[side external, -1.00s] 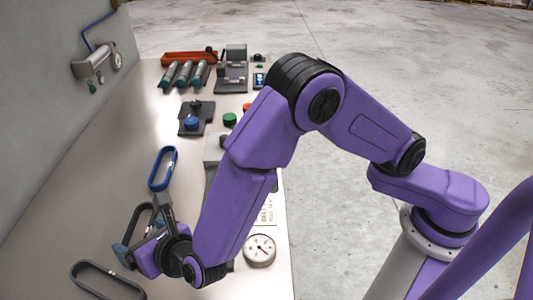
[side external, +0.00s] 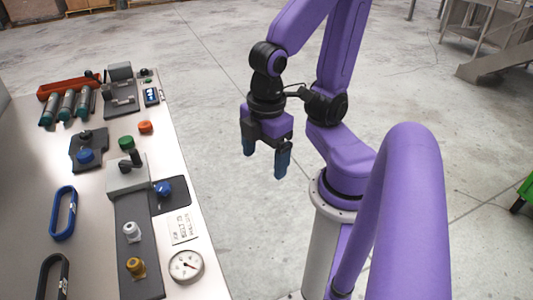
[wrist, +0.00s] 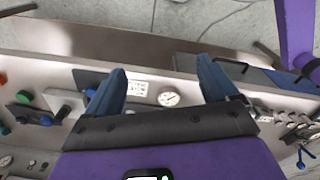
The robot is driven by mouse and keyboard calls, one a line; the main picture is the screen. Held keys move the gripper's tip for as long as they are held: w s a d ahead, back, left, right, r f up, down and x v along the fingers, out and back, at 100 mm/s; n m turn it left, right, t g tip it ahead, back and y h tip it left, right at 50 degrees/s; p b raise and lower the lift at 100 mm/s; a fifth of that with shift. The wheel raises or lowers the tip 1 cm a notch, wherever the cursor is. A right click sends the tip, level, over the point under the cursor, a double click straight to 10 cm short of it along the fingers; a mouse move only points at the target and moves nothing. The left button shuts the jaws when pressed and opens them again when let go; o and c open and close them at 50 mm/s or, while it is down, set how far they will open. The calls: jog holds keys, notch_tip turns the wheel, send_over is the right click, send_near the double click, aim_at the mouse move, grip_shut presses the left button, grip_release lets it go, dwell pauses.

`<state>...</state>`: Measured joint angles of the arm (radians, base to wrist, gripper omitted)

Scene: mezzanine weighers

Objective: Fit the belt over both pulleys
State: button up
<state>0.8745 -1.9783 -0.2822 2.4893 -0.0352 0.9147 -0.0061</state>
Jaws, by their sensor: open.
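A blue-rimmed belt-like loop (side external: 63,212) lies on the bench at left in the side view. A black loop (side external: 52,277) lies nearer the camera, cut off by the picture's bottom edge. I cannot tell which is the task's belt. A white spool (side external: 132,232) and a yellow spool (side external: 135,268) stand on a dark plate (side external: 142,286); they look like the two pulleys, with no loop around them. My gripper (side external: 265,163) is open and empty, fingers down, raised to the right of the bench. Its spread fingers also show in the wrist view (wrist: 162,74).
A dial gauge (side external: 186,267) and a printed label (side external: 184,228) lie near the bench's right edge. A grey block with a lever (side external: 127,178), a blue knob (side external: 163,189) and a green button (side external: 126,143) stand farther back. Several green-ended cylinders (side external: 68,104) lie at the far end.

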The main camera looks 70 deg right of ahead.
jog(key=shift+s+d, duration=0.15)
jog(key=shift+s, duration=0.3)
jog(key=w+a+r+m+t+y, duration=0.1)
jog(key=w+a+m, duration=0.1)
jog(key=w+a, duration=0.7)
jog(key=w+a+r+m+t, duration=0.15)
jog(key=w+a, duration=0.45)
jog(key=a, duration=0.7)
jog(key=w+a+f+m, duration=0.1)
jog(key=w+a+m, duration=0.1)
jog(key=a, duration=0.6)
jog(key=w+a+f+m+t, duration=0.1)
jog(key=w+a+f, duration=0.15)
jog(key=a, duration=0.45)
jog(key=w+a+m, duration=0.2)
jog(key=w+a, duration=0.1)
jog(key=a, duration=0.5)
jog(key=shift+y, duration=0.4)
jog(key=x, duration=1.2)
jog(key=shift+a+f, duration=0.1)
jog(key=shift+s+x, duration=0.15)
jog(key=shift+x, duration=1.2)
jog(key=shift+s+x, duration=0.15)
jog(key=shift+x, duration=1.2)
jog(key=shift+f, duration=0.1)
